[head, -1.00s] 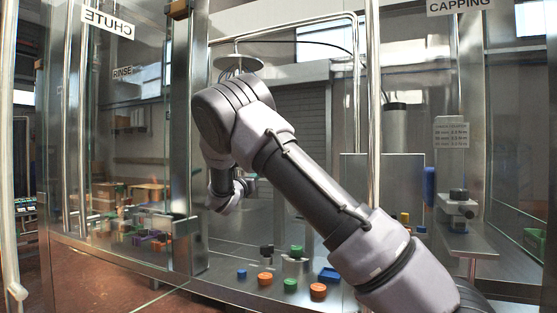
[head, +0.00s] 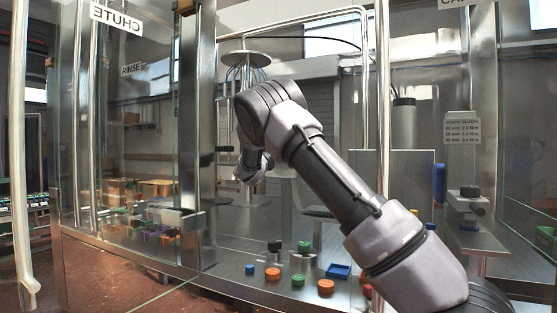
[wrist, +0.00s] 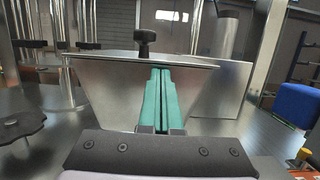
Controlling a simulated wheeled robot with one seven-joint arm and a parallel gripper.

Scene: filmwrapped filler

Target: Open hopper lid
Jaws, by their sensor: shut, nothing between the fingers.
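The hopper (wrist: 110,95) is a tapered metal box in the middle of the wrist view. Its flat lid (wrist: 95,62) lies level across the top, with a black knob (wrist: 144,42) standing on it. My gripper (wrist: 160,72) has its two teal fingers together and empty. In the head view my arm hides the gripper and much of the hopper.
A grey metal panel (head: 405,185) with a blue block (head: 439,183) stands right of my arm. Coloured caps, including an orange one (head: 272,274), sit on the metal deck. A black star-shaped knob (wrist: 18,125) is at left in the wrist view. Upright posts (head: 198,130) and glass surround the workspace.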

